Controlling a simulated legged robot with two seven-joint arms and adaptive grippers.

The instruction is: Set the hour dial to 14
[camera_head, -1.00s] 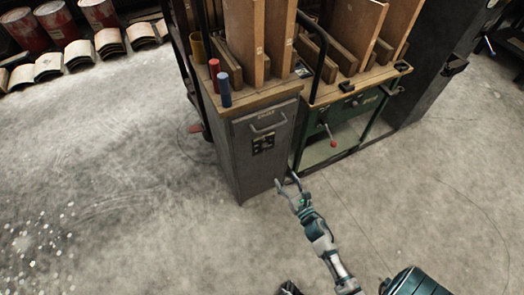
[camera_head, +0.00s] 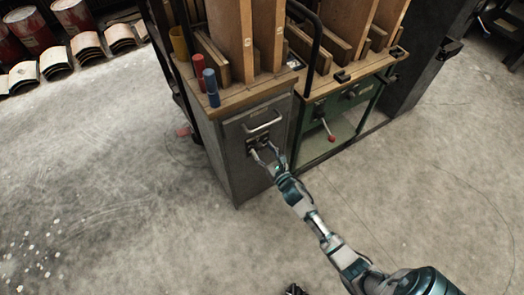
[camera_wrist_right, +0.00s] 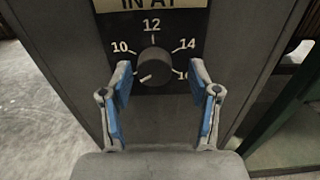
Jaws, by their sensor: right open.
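The hour dial (camera_wrist_right: 155,67) is a round dark knob on a black plate, marked 10, 12, 14 and a partly covered 16. Its pale pointer line points to the lower left, below the 10 mark. The plate is on the front of a grey cabinet (camera_head: 235,165), under its handle. My right gripper (camera_wrist_right: 160,90) is open, with its blue-padded fingers on either side of and just below the knob. In the head view my right gripper (camera_head: 265,153) is in front of the plate and partly hides it. Contact with the knob cannot be told.
A metal handle (camera_head: 263,122) sits just above the dial plate. Wooden boards (camera_head: 232,35), red and blue cylinders (camera_head: 210,85) stand on the cabinet top. A green bench with a red-tipped lever (camera_head: 331,137) is to the right. The floor in front is clear.

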